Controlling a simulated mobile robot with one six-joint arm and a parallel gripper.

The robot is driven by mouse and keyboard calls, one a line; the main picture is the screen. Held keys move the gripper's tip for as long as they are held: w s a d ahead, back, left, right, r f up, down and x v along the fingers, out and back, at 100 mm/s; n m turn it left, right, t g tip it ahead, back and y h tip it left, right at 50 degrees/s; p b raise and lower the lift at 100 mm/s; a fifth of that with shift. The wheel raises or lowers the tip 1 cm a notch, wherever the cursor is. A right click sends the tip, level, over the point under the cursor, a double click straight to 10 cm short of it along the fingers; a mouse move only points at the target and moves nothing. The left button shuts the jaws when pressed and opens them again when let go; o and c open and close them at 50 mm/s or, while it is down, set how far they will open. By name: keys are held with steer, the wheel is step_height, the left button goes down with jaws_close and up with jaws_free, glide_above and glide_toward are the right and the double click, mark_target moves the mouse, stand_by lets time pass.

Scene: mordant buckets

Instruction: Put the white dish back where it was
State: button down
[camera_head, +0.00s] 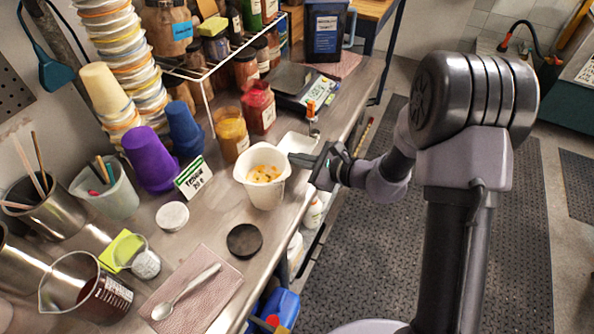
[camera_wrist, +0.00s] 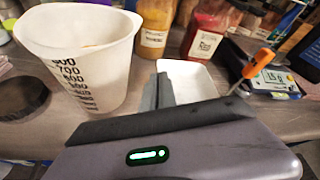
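The white dish (camera_head: 297,142) is a shallow rectangular tray on the metal bench, just behind the white measuring jug. It also shows in the wrist view (camera_wrist: 190,78), lying flat. My gripper (camera_head: 293,158) reaches in from the right, low over the bench's front edge. In the wrist view its fingers (camera_wrist: 161,90) look closed together, overlapping the dish's near left side. I cannot tell whether they touch its rim, and they hide part of it.
The white jug (camera_head: 264,182) with yellow pieces stands close left of my fingers. An orange-handled tool (camera_head: 311,110) rises beside the dish. Yellow (camera_head: 231,135) and red (camera_head: 258,108) jars and a scale (camera_head: 318,97) stand behind. A black disc (camera_head: 244,240) lies nearer the front.

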mark_target(296, 178)
step_height(296, 178, down, 4)
steer(key=shift+f+b, duration=0.25)
steer(key=shift+b, duration=0.4)
steer(key=shift+f, duration=0.15)
steer(key=c, duration=1.7)
jaws_free()
